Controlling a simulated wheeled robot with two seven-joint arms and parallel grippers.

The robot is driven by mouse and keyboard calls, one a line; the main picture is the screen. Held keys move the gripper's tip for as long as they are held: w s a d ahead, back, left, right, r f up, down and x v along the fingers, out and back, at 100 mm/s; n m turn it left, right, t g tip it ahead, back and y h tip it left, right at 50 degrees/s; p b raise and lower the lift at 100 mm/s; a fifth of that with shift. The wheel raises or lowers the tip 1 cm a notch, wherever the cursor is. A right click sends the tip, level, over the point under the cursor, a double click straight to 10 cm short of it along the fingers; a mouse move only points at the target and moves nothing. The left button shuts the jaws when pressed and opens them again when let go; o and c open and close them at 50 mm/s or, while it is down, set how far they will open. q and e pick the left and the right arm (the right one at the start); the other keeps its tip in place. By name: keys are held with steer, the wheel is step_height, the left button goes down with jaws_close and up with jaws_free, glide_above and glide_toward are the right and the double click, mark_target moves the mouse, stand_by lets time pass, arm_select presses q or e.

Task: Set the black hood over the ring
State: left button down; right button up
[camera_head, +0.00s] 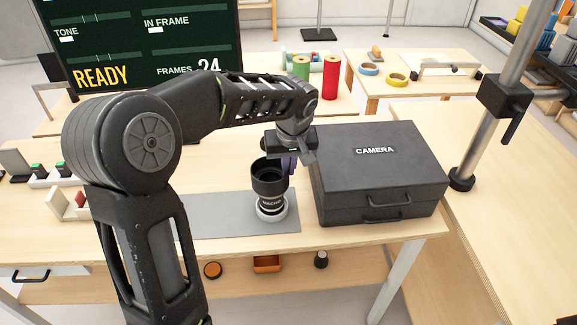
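The black hood (269,179) is a wide, dark open-topped cup. It shows directly above a black lens marked MACRO (271,203), upright; I cannot tell whether it rests on the lens or is a little above it. A pale ring (272,214) circles the lens's foot on the grey mat. My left gripper (288,164) reaches down from above at the back right edge of the hood, touching or very close to it. Its fingertips are partly hidden behind the hood, so its grip is unclear. My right gripper is not in view.
A black CAMERA case (375,205) stands close to the right of the lens. The grey mat (215,222) is bare on its left part. A metal post (510,75) rises at right. Small items, including an orange tray (267,264), lie on the lower shelf.

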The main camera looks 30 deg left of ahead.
arm_select(q)
steer(key=c, duration=2.1)
jaws_free()
steer(key=o, duration=0.5)
steer(key=v, duration=0.7)
steer(key=shift+s+d+r+b, duration=0.1)
steer(key=shift+d+r+b, duration=0.05)
steer(key=shift+r+b, duration=0.2)
